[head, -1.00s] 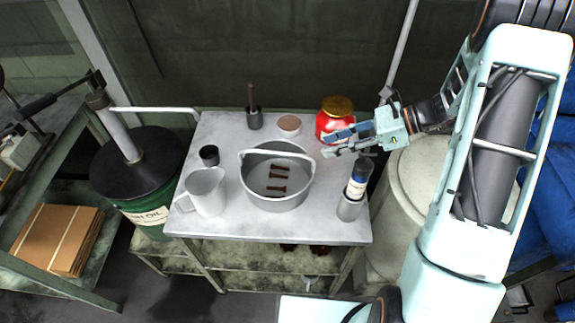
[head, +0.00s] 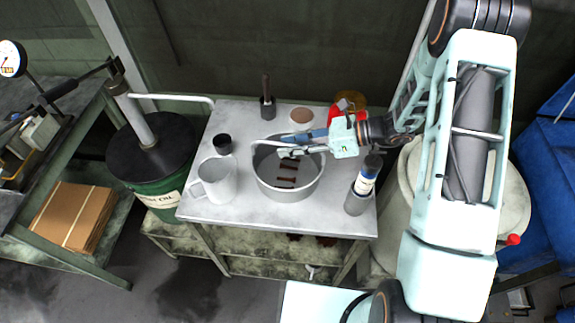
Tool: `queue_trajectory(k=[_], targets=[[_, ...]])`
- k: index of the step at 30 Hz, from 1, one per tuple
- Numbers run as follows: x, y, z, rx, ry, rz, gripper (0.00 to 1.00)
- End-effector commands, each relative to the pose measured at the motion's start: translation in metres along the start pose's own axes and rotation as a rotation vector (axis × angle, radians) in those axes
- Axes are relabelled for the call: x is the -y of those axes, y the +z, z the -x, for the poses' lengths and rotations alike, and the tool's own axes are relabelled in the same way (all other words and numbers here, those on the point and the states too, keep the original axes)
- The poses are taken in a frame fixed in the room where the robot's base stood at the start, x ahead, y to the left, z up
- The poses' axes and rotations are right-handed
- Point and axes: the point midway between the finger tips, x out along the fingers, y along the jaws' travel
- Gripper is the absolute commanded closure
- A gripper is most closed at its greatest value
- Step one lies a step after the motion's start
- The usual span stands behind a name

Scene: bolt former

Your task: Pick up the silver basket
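The silver basket (head: 287,194) is a round metal pan with a thin arched handle (head: 262,144). It stands on the middle of the white-grey table, with several dark brown pieces (head: 286,178) inside. My gripper (head: 284,147) reaches in from the right, over the back of the basket at the handle. Its two fingers look apart, with their tips pointing left. The fingers hide part of the handle, and I cannot tell whether they touch it.
On the table (head: 250,212) stand a white jug (head: 218,180), a small black cup (head: 222,144), a dark pot with a stick (head: 267,105), a pinkish-topped bowl (head: 301,117) and a blue-white bottle in a holder (head: 358,200). A red jar (head: 340,105) is partly hidden behind my arm.

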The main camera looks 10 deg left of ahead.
Motion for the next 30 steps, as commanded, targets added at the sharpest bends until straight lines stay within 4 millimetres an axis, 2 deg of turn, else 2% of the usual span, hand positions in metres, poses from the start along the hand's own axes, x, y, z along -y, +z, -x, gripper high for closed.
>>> queue_trajectory(k=[8,16,30], targets=[[0.0003,-0.0005,-0.0049,-0.001,0.000,0.001,0.71],[0.0003,-0.0003,-0.0046,-0.001,-0.001,0.001,1.00],[0.0004,0.0011,-0.0043,0.002,0.000,0.002,1.00]])
